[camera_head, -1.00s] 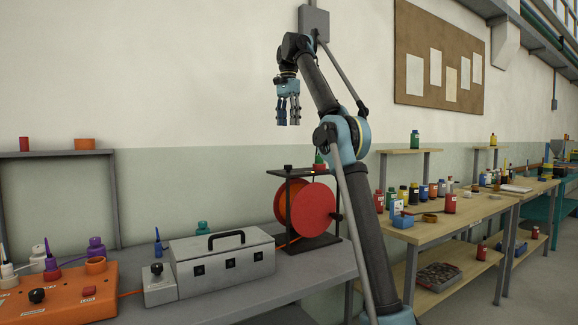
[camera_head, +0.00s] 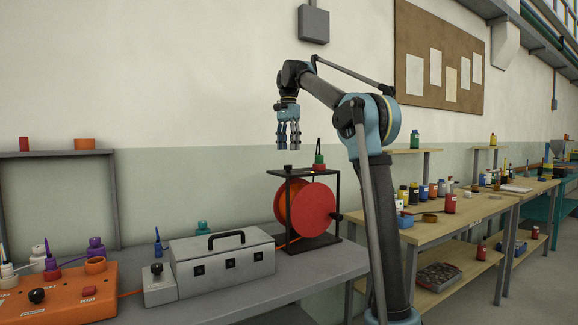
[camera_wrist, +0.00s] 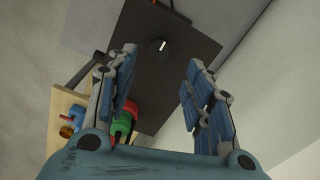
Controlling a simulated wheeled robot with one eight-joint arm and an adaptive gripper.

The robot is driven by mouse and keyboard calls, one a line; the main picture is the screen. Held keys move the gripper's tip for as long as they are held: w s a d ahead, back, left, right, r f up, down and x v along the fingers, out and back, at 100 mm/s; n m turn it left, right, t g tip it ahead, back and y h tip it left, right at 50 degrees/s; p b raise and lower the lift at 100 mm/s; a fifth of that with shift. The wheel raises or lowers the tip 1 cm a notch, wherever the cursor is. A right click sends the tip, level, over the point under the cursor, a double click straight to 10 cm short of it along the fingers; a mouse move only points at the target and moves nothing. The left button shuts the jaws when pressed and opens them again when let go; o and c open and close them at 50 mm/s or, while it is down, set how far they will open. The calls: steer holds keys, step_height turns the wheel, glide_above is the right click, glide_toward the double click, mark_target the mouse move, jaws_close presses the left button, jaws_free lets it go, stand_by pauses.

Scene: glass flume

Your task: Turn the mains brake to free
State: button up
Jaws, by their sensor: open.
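A red cable reel (camera_head: 306,212) stands in a dark frame on the grey bench. A small dark knob (camera_head: 287,168) sits on the frame's top plate and looks like the brake. In the wrist view the round black knob (camera_wrist: 160,47) with a white mark lies on the dark plate (camera_wrist: 165,85), between and beyond my fingertips. My gripper (camera_head: 288,146) points down above the frame, apart from it. In the wrist view its jaws (camera_wrist: 160,62) are open and empty. Any lettering by the knob is too small to read.
A green and red bottle (camera_head: 319,160) stands at the frame's back right; it shows near my left finger in the wrist view (camera_wrist: 122,122). A grey box with a handle (camera_head: 222,262) and an orange panel (camera_head: 65,290) lie to the left.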

mark_target(288, 167)
steer(key=shift+f, duration=3.7)
steer(key=c, duration=1)
